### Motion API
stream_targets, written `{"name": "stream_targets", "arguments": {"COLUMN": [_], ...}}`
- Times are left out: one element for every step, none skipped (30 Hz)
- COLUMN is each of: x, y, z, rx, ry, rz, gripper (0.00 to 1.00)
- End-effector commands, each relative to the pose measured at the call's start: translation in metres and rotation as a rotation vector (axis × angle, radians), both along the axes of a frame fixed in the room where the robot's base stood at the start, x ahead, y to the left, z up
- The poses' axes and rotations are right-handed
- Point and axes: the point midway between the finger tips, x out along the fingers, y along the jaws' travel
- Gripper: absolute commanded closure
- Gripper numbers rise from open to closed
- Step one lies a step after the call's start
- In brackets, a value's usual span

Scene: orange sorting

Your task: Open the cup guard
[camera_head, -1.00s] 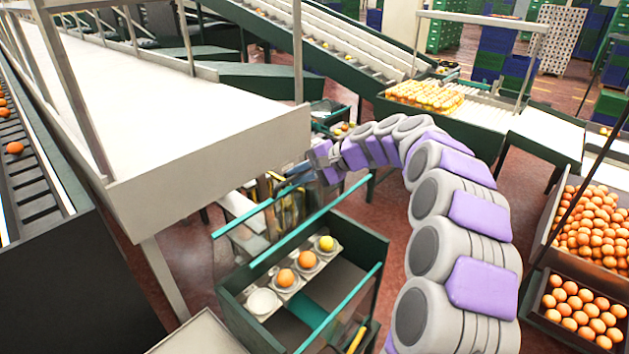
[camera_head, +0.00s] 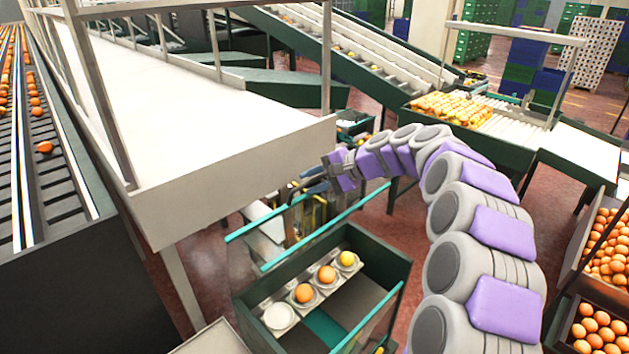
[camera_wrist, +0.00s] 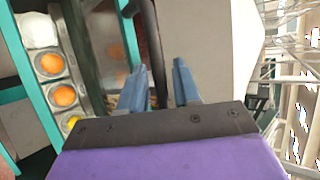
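The cup guard (camera_head: 250,252) is a clear panel with teal rails, standing along the back left side of a dark green bin. Its upper rail runs up toward my gripper (camera_head: 305,183), which is beside the upper right end of that rail. In the wrist view, the two blue-grey fingers of my gripper (camera_wrist: 160,67) are apart, with a dark bar between them and visible space around it. I cannot tell whether they touch the bar. A row of cups (camera_head: 279,317) lies in front of the panel, with two oranges, a yellow fruit and one empty white cup.
The white table (camera_head: 230,180) overhangs to the left of my gripper. An orange conveyor (camera_head: 50,170) runs at far left. Crates of oranges (camera_head: 605,320) stand at right. A sloping conveyor (camera_head: 370,65) is behind. Reddish floor is open beyond my arm.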

Motion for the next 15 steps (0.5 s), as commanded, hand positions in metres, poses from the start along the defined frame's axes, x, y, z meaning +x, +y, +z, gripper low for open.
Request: {"name": "stream_targets", "arguments": {"x": [0.000, -0.001, -0.001, -0.001, -0.001, -0.001, -0.001, -0.001, -0.001, -0.001, -0.002, -0.002, -0.003, -0.004, -0.006], "y": [0.000, 0.000, 0.000, 0.000, 0.000, 0.000, 0.000, 0.000, -0.001, -0.002, -0.003, -0.006, -0.009, -0.012, -0.017], "z": [0.000, 0.001, 0.001, 0.001, 0.001, 0.001, 0.001, 0.001, 0.002, 0.002, 0.003, 0.005, 0.006, 0.008, 0.012], "rx": [0.000, 0.001, 0.001, 0.000, 0.000, 0.000, 0.000, 0.000, 0.000, 0.001, 0.001, 0.001, 0.001, 0.001, 0.001], "ry": [0.000, 0.000, -0.001, -0.002, -0.002, -0.002, -0.002, -0.002, -0.002, -0.002, -0.003, -0.003, -0.004, -0.005, -0.006], "rz": [0.000, 0.000, 0.000, -0.001, -0.001, -0.001, -0.001, -0.001, -0.001, -0.001, -0.002, -0.003, -0.003, -0.004, -0.005], "gripper": [0.63, 0.62, 0.62, 0.62, 0.62, 0.62, 0.62, 0.62, 0.62, 0.62, 0.62, 0.62, 0.62, 0.62, 0.62]}}
